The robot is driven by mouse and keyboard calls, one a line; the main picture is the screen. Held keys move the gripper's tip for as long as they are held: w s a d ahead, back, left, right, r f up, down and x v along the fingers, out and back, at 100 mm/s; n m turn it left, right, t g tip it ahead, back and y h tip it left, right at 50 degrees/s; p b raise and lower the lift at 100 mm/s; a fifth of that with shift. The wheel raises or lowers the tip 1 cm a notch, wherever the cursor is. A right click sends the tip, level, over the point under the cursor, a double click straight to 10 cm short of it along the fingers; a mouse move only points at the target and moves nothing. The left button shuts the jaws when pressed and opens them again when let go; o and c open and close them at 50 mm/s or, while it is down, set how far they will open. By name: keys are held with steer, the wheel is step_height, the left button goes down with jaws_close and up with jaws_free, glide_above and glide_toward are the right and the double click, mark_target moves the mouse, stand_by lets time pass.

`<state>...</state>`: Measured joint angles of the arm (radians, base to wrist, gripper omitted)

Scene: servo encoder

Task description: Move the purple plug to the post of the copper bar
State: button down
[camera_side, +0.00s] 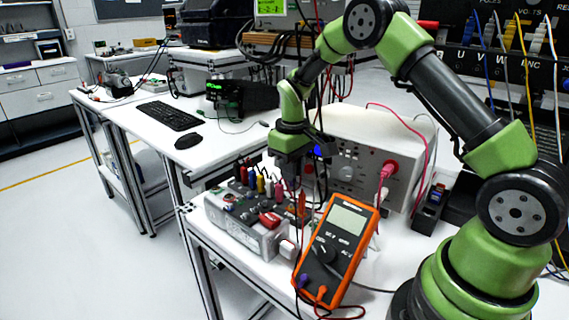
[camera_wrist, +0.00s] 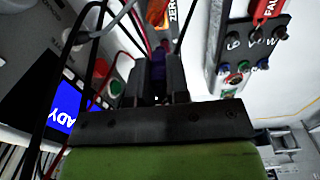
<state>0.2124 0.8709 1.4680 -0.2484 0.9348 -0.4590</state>
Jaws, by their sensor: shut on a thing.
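My gripper (camera_wrist: 158,88) is shut on a dark purple plug (camera_wrist: 158,62), which shows between its two dark fingers in the wrist view. In the side view my gripper (camera_side: 290,160) points down at the back right of the grey terminal box (camera_side: 238,228), close to the white instrument. The plug is too small and covered there to tell apart. Another purple plug (camera_side: 303,281) sits at the bottom of the orange multimeter (camera_side: 338,250). I cannot clearly make out the copper bar or its post.
Several coloured plugs stand on the terminal box. The white instrument (camera_side: 352,150) with a pink plug (camera_side: 389,168) is behind the multimeter. Loose leads hang around my gripper. A keyboard (camera_side: 169,115) and mouse (camera_side: 188,140) lie on the left bench.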

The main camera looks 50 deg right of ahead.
mark_target(291, 204)
steer(key=shift+f, duration=3)
steer(key=shift+f, duration=0.15)
steer(key=c, duration=1)
jaws_free()
steer(key=shift+r, duration=3.5)
